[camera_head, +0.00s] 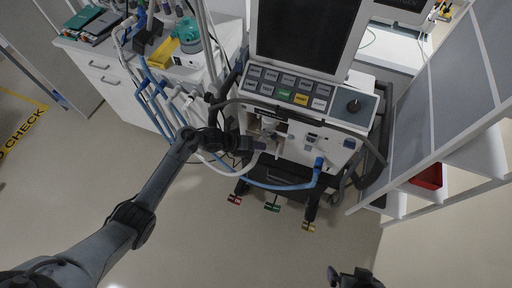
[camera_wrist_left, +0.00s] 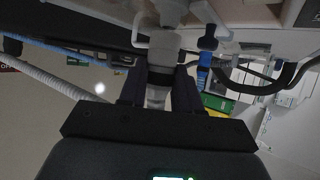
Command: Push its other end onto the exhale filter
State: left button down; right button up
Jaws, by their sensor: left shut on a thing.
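My left gripper (camera_head: 262,144) is at the ventilator's front, left of its middle. In the left wrist view its two dark fingers (camera_wrist_left: 158,90) are shut on a pale hose end (camera_wrist_left: 157,97) with a dark band. The hose end lines up with the pale filter body (camera_wrist_left: 163,45) beyond it; I cannot tell whether they touch or how far one is over the other. In the head view the white hose (camera_head: 232,172) loops below the gripper, and the gripper hides the filter. My right gripper (camera_head: 352,278) shows only partly at the bottom edge; its fingers are unclear.
A blue hose (camera_head: 285,186) runs to a blue connector (camera_head: 318,165) on the ventilator front (camera_head: 338,138), right of my left gripper. Blue and white hoses hang at the left by a white cabinet (camera_head: 128,88). A shelf rack (camera_head: 440,110) stands at the right. The floor in front is clear.

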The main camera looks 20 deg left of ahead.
pick_arm(q)
jog(key=shift+w, duration=0.1)
dwell(0.6)
jog(key=shift+w+b, duration=0.6)
jog(key=shift+b, duration=0.2)
dwell(0.3)
jog(key=c, duration=0.7)
grip_release()
jog(key=shift+s, duration=0.1)
